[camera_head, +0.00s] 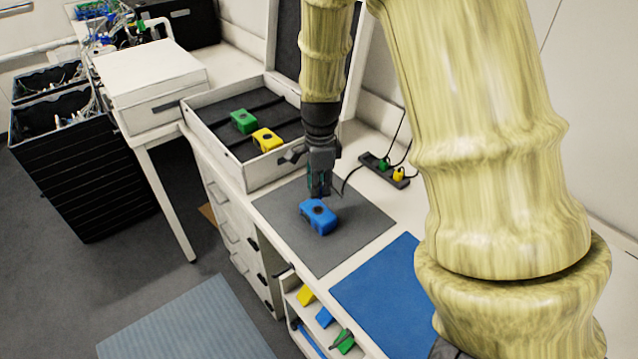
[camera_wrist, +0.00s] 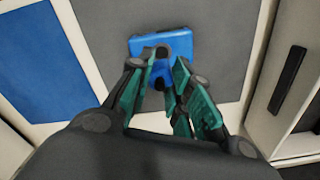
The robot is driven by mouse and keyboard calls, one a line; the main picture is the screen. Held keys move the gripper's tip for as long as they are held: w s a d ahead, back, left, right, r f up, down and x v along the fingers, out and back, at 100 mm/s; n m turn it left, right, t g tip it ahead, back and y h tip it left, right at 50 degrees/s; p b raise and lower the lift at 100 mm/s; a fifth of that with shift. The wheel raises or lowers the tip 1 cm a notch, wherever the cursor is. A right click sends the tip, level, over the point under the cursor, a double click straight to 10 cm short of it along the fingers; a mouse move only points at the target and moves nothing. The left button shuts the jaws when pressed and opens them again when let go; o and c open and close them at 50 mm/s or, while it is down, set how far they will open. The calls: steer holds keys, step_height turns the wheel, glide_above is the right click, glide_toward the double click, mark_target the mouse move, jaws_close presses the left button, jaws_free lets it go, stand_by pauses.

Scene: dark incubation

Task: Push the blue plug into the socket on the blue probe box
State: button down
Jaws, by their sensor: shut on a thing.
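The blue probe box (camera_head: 320,220) lies on the grey mat (camera_head: 358,222), with a dark round socket on its top. It also shows ahead of the fingers in the wrist view (camera_wrist: 137,46). My gripper (camera_head: 319,192) points down just above the box, its teal-padded fingers also in the wrist view (camera_wrist: 158,85). It is shut on the blue plug (camera_wrist: 158,72), which is partly hidden between the fingers. The plug overlaps the box in the wrist view; I cannot tell whether it touches the socket. A dark cable runs from near the gripper towards the power strip.
The power strip (camera_head: 384,171) behind holds a green and a yellow plug. An open white case (camera_head: 222,158) at the left holds a green box (camera_head: 243,121) and a yellow box (camera_head: 267,139). A blue mat (camera_head: 385,295) lies in front, mostly clear.

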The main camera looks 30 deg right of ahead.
mark_target(320, 183)
steer(key=shift+f+b, duration=1.55)
steer(key=shift+f, duration=0.55)
steer(key=shift+w+r+p, duration=0.1)
steer(key=shift+w+p, duration=0.05)
steer(key=shift+p, duration=1.1)
stand_by(0.6)
steer(key=shift+f, duration=0.6)
stand_by(0.5)
steer(key=c, duration=1.2)
jaws_free()
steer(key=shift+r, duration=0.1)
step_height(320, 183, up, 12)
steer(key=shift+f, duration=0.1)
steer(key=shift+d, duration=0.1)
